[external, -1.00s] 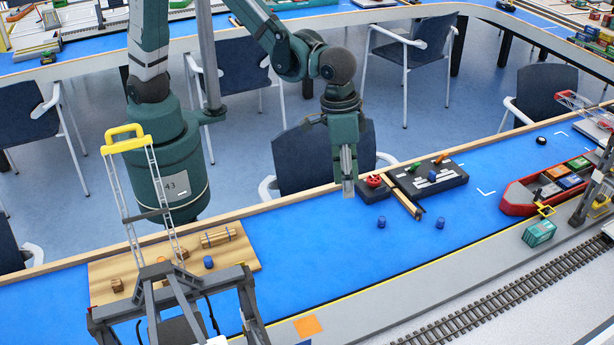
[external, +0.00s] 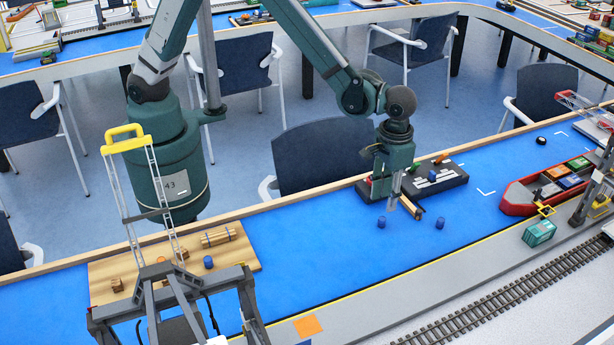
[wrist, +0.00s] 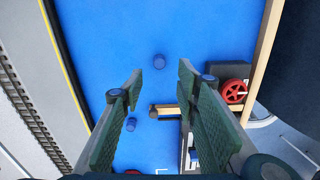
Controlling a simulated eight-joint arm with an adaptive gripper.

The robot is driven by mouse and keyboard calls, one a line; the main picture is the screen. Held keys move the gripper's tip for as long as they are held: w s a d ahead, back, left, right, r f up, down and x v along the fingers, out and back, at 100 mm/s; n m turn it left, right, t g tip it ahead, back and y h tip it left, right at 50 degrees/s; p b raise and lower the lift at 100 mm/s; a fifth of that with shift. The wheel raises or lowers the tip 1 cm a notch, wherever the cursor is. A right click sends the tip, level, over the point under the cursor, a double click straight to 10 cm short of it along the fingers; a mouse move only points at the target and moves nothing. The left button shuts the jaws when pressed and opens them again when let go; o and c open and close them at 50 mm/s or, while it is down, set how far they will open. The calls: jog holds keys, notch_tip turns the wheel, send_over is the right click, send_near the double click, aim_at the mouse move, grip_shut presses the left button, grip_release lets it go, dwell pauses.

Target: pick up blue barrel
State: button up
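Two small blue barrels stand on the blue mat: one (external: 381,222) in front of the dark platform and another (external: 440,223) to its right. In the wrist view they show as a barrel (wrist: 159,61) at the upper middle and a barrel (wrist: 131,124) lower left. A third blue barrel (external: 208,262) is on the wooden board at left. My gripper (external: 404,208) is above the mat, between the two mat barrels in the external picture. In the wrist view its fingers (wrist: 161,78) are wide apart with nothing held.
A wooden beam (external: 410,208) and the dark platform (external: 448,181) lie close to my gripper. A red wheel (wrist: 233,92) is beside them. A red ship (external: 515,201) is at right, and a grey crane frame (external: 170,275) at front left. The mat's middle is clear.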

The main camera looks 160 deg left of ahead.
aim_at(382, 219)
dwell(0.3)
jog(key=shift+f, duration=1.3)
jog(key=shift+d+f+b, duration=0.15)
jog(key=shift+f+b, duration=0.55)
jog(key=shift+f, duration=1.9)
jog(key=shift+c, duration=0.4)
jog(key=c, duration=0.7)
